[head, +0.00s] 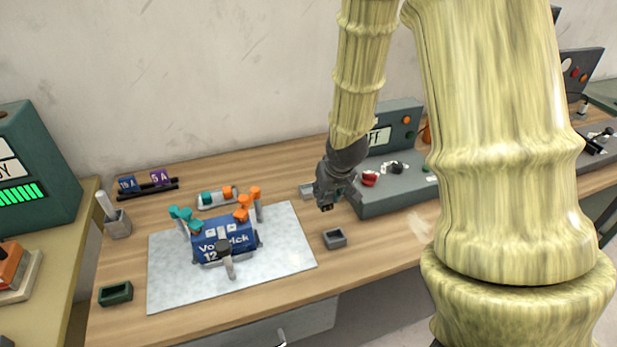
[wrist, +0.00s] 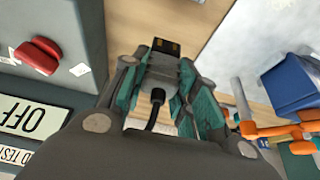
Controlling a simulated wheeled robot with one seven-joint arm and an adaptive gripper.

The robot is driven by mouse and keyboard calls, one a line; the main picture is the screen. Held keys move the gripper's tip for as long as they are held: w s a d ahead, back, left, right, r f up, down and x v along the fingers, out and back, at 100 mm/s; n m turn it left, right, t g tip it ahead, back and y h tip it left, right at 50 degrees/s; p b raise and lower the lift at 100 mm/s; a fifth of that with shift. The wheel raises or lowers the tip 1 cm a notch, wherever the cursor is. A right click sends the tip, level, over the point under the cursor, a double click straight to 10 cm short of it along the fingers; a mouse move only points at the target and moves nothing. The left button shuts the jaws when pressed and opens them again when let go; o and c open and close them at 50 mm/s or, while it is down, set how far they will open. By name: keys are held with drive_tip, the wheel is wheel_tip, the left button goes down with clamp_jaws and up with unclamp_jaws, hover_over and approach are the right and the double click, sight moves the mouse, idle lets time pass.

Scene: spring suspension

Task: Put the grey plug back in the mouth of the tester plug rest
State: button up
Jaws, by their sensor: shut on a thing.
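The grey plug (wrist: 161,72) shows in the wrist view between the teal finger pads of my gripper (wrist: 160,84), which is shut on it. Its dark end points away from my wrist, and a black cable (wrist: 157,108) runs back from it toward my palm. In the head view my gripper (head: 337,192) is above the table, just left of the grey tester (head: 390,203) with the OFF display. A small grey block (head: 307,190) lies behind my gripper, partly hidden. I cannot tell for sure whether it is the tester plug rest; no mouth shows clearly.
A small grey open tray (head: 335,238) stands in front of my gripper. A blue battery (head: 225,240) with teal and orange clamps sits on a pale mat (head: 165,283) to the left. A green tray (head: 115,294) is at the front left. My arm hides part of the tester.

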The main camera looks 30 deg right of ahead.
drive_tip(key=w+d+p, duration=0.1)
drive_tip(key=w, duration=0.3)
drive_tip(key=w+d+f+p, duration=0.1)
drive_tip(key=w, duration=0.3)
drive_tip(key=w+d+p, duration=0.1)
drive_tip(key=w, duration=0.4)
drive_tip(key=shift+f+p, duration=0.3)
drive_tip(key=shift+f, duration=0.05)
drive_tip(key=shift+s+f, duration=0.15)
drive_tip(key=shift+f, duration=0.15)
drive_tip(key=shift+f+p, duration=0.75)
drive_tip(key=shift+f, duration=0.65)
drive_tip(key=shift+f, duration=0.15)
drive_tip(key=o, duration=1.1)
drive_tip(key=shift+a, duration=0.1)
drive_tip(key=b+v, duration=0.2)
drive_tip(key=v, duration=1)
drive_tip(key=shift+b, duration=0.3)
